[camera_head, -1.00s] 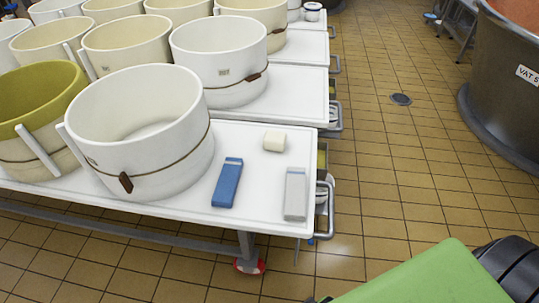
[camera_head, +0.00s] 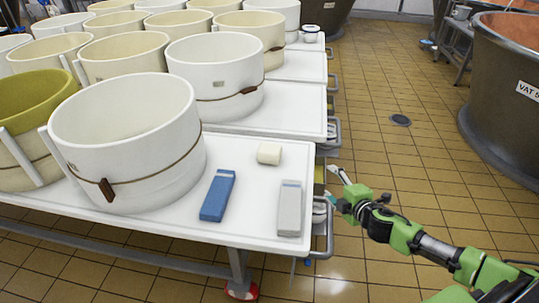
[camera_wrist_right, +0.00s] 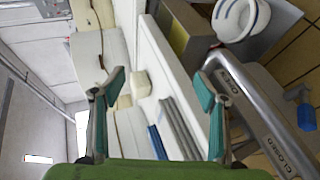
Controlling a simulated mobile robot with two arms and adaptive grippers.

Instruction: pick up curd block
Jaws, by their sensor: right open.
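The curd block (camera_head: 269,153) is a small cream-white block lying on the white table top (camera_head: 257,220), near its right edge. In the right wrist view the curd block (camera_wrist_right: 140,84) shows beyond the fingers, between their tips in the picture. My right gripper (camera_head: 334,183) is at the table's right edge, to the right of the block and apart from it. Its fingers (camera_wrist_right: 160,82) are spread, with nothing held between them. My left gripper is not in view.
A blue bar (camera_head: 217,195) and a grey bar (camera_head: 290,208) lie in front of the block. A large white tub (camera_head: 130,145) stands to the left. A metal rail (camera_head: 328,225) runs along the table's right end. The tiled floor to the right is open.

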